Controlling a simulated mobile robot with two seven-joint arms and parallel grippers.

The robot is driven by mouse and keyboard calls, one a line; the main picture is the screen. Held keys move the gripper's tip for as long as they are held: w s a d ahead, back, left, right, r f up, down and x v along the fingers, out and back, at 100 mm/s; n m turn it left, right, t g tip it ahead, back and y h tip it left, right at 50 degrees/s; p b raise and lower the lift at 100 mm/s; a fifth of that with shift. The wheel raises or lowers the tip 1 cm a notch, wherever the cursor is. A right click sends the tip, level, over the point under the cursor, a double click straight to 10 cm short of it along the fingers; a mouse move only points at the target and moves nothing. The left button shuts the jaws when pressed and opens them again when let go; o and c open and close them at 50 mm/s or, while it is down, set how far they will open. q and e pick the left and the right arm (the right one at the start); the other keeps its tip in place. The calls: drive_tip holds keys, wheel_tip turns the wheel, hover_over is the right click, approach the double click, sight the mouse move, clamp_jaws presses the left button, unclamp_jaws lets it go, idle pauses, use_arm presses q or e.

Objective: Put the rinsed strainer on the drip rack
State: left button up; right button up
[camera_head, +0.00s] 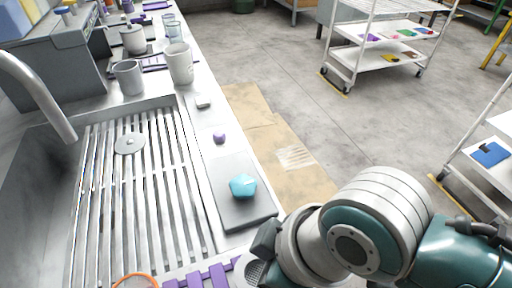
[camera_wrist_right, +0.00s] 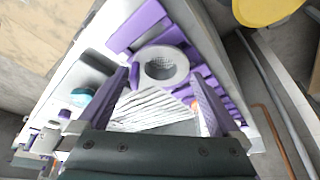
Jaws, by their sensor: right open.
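A round grey strainer (camera_wrist_right: 162,67) with a pale rim and a dark mesh middle shows in the wrist view, over or among the purple slats of a rack (camera_wrist_right: 140,27). In the head view the purple slatted rack (camera_head: 207,277) is at the bottom edge, and a bit of grey mesh (camera_head: 256,272) shows beside my right arm. My right gripper (camera_wrist_right: 165,76) has its purple fingers spread, with the strainer seen between and beyond the tips. I cannot tell if they touch it. My left gripper is out of view.
The sink has a slatted metal grate (camera_head: 140,200) with a grey disc (camera_head: 130,144) on it. A blue faceted object (camera_head: 243,186) sits on a grey pad (camera_head: 240,213), near a small purple item (camera_head: 219,138). An orange ring (camera_head: 137,281) is at the bottom. Mugs (camera_head: 180,64) stand behind.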

drive_tip(key=p+v, duration=0.3)
drive_tip(key=v, duration=0.8)
drive_tip(key=s+d+r+m+h, duration=0.1)
drive_tip(key=s+d+m+h, duration=0.1)
drive_tip(key=s+d+m, duration=0.2)
drive_tip(key=s+d+r+m+t+h, duration=0.1)
drive_tip(key=s+d+r+m, duration=0.1)
drive_tip(key=d+m, duration=0.4)
drive_tip(key=s+d, duration=0.1)
drive_tip(key=d, duration=0.2)
drive_tip(key=shift+s+m+t+h, duration=0.3)
drive_tip(key=shift+s+h, duration=0.05)
drive_tip(key=shift+h, duration=0.05)
idle(1.2)
